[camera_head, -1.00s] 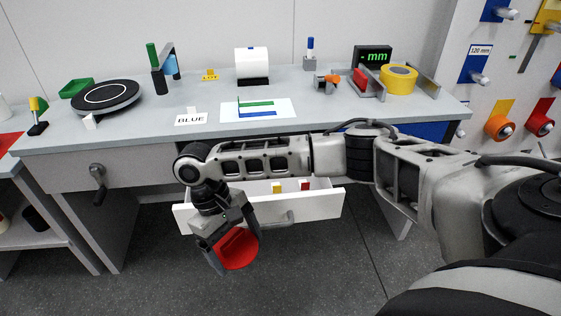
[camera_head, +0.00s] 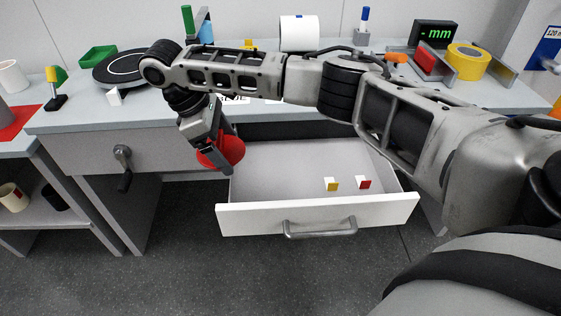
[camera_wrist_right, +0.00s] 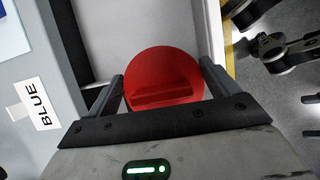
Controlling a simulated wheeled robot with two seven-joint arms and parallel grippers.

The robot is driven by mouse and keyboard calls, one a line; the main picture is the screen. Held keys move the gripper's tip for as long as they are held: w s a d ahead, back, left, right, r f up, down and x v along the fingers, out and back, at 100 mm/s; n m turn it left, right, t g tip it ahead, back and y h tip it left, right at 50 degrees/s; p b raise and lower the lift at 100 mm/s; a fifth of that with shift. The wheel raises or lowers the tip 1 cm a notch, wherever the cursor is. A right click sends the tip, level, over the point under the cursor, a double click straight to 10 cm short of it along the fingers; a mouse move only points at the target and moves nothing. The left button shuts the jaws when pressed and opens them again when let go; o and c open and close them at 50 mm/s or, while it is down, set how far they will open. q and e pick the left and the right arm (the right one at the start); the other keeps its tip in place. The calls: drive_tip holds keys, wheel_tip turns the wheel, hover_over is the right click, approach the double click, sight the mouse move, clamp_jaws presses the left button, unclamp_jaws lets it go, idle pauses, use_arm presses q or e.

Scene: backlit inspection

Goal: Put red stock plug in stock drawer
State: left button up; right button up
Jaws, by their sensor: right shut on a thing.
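The red stock plug (camera_head: 230,150) is a round red disc with a raised bar, also seen in the wrist view (camera_wrist_right: 158,70). My right gripper (camera_head: 212,160) is shut on it. In the head view the plug overlaps the left rear side of the open stock drawer (camera_head: 310,217); its height relative to the drawer rim is unclear. The drawer is white with a grey handle and a mostly bare floor. My left gripper is not in view.
A yellow-and-white marker (camera_head: 332,184) and a red-and-white marker (camera_head: 363,182) are in the drawer's front right part. The workbench (camera_head: 75,115) is above, with a crank handle (camera_head: 122,165) left of the drawer. My right arm spans the benchtop.

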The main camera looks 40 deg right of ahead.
drive_tip(key=d+f, duration=0.2)
drive_tip(key=d, duration=0.1)
drive_tip(key=s+d+f, duration=0.1)
drive_tip(key=d+f, duration=0.1)
drive_tip(key=d, duration=0.1)
drive_tip(key=s+d+f, duration=0.1)
drive_tip(key=d+f, duration=0.1)
drive_tip(key=d, duration=0.1)
drive_tip(key=shift+f+b, duration=0.35)
drive_tip(key=x, duration=0.4)
drive_tip(key=shift+w+f+b, duration=0.25)
drive_tip(key=shift+f+b, duration=0.15)
drive_tip(key=shift+f, duration=0.2)
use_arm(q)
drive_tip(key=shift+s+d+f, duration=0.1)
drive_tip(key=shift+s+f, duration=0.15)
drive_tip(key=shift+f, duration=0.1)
use_arm(e)
drive_tip(key=shift+f, duration=0.1)
drive_tip(key=o, duration=0.8)
drive_tip(key=shift+c, duration=0.2)
